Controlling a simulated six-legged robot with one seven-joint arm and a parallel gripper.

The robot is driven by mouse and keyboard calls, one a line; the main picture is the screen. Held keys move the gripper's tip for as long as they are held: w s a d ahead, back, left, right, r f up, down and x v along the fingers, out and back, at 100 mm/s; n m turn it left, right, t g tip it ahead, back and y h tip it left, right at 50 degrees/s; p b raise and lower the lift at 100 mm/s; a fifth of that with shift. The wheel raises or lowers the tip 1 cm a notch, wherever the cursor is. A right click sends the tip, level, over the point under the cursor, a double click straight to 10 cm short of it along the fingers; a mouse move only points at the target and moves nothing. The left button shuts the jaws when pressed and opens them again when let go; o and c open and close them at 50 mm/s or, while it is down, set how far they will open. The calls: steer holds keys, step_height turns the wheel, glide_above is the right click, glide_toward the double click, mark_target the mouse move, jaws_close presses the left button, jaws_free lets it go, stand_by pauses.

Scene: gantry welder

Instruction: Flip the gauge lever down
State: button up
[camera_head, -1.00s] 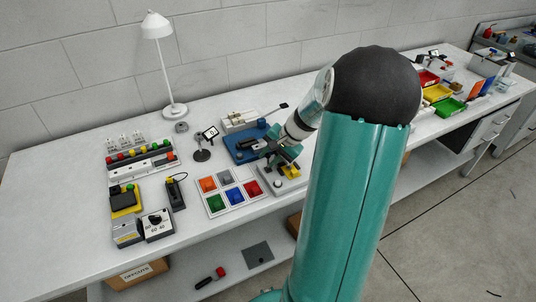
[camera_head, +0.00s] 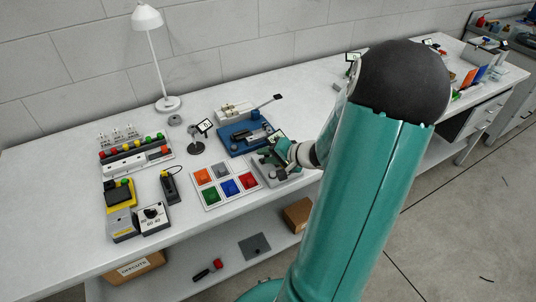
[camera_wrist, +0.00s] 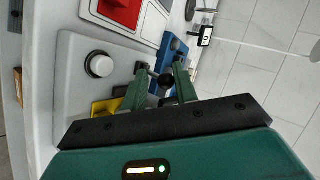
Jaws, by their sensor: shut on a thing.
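My gripper (camera_wrist: 163,84) reaches over a grey base plate in the wrist view. Its green fingers are closed around a small dark lever with a black knob (camera_wrist: 166,79), which I take to be the gauge lever. Most of the lever is hidden by the fingers, so its exact tilt cannot be told. The grey base (camera_wrist: 75,85) carries a round pale button (camera_wrist: 100,64) and a yellow block (camera_wrist: 105,107). In the head view my gripper (camera_head: 272,160) is at the base's far side, partly hidden by my wrist.
A tray of coloured squares (camera_head: 202,197) lies left of the base. A small stand (camera_head: 196,146) and a white lamp (camera_head: 167,104) are further back. The front table edge is close.

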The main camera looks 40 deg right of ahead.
steer(key=shift+a, duration=0.2)
steer(key=o, duration=0.9)
steer(key=shift+d, duration=0.1)
steer(key=shift+s, duration=0.15)
steer(key=v, duration=1.3)
steer(key=shift+s+r, duration=0.15)
steer(key=shift+s, duration=0.05)
